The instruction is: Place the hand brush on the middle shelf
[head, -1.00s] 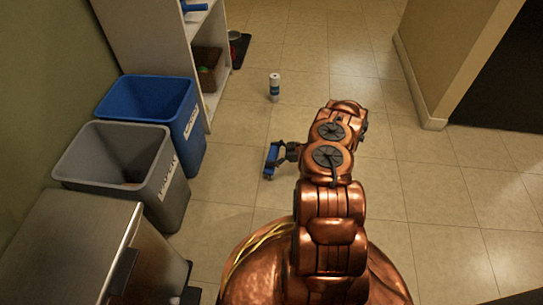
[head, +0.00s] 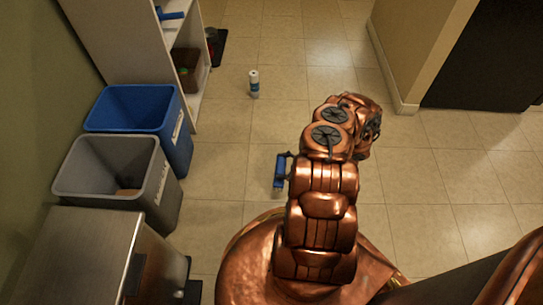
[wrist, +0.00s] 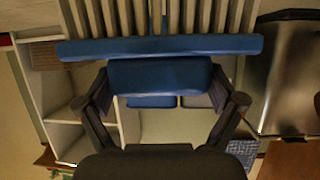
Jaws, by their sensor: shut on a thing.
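The hand brush has a blue body (wrist: 160,47) with pale bristles and a blue handle (wrist: 160,76) in the wrist view. My gripper (wrist: 160,92) is shut on the handle, one finger at each side. In the head view the blue brush (head: 279,171) shows left of my arm, over the open floor; my gripper is mostly hidden behind my arm there. The white shelf unit (head: 128,38) stands at the back left, well away from the brush. It also shows at the left of the wrist view (wrist: 125,128). Its middle shelf is not clearly seen.
A blue bin (head: 180,125) and a grey bin (head: 160,185) stand along the left wall, before the shelf unit. A steel cabinet (head: 85,255) is nearest. A white bottle (head: 254,84) stands on the floor. A basket (head: 185,68) sits low in the unit.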

